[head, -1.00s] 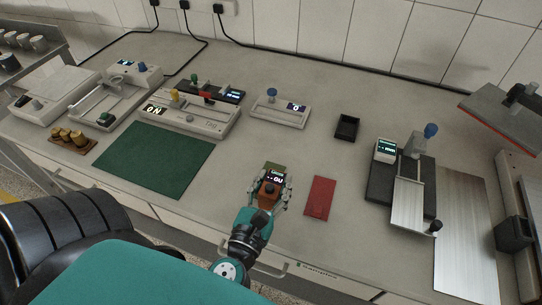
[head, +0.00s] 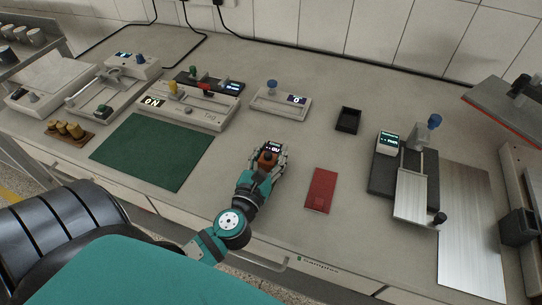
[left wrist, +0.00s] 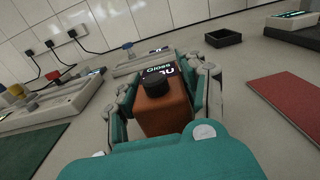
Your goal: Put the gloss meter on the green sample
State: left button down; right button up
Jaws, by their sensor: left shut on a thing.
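My left gripper (head: 268,160) is shut on the gloss meter (head: 270,150), a small orange-brown block with a black knob and a lit display reading GU. In the left wrist view the gloss meter (left wrist: 162,105) sits between the fingers (left wrist: 165,100), knob towards me. I cannot tell whether its underside touches anything. A red sample (head: 320,190) lies flat to the right of the gripper and also shows in the left wrist view (left wrist: 292,98). My right gripper is not in view.
A large dark green mat (head: 152,150) lies to the left. Behind stand bench instruments (head: 195,105) and a small grey device (head: 280,103). A black tray (head: 347,120) is at back right, with a slide device (head: 385,175) and metal plate (head: 470,225) further right.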

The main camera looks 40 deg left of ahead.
pick_arm(q)
jog(key=c, duration=0.7)
grip_release()
jog(key=shift+s+r, duration=0.1)
jog(key=shift+s, duration=0.05)
jog(key=b+v, duration=0.4)
jog(key=v, duration=0.6)
jog(key=shift+s+d, duration=0.2)
jog(key=shift+s, duration=0.05)
jog(key=shift+s+d, duration=0.15)
jog(key=shift+s, duration=0.45)
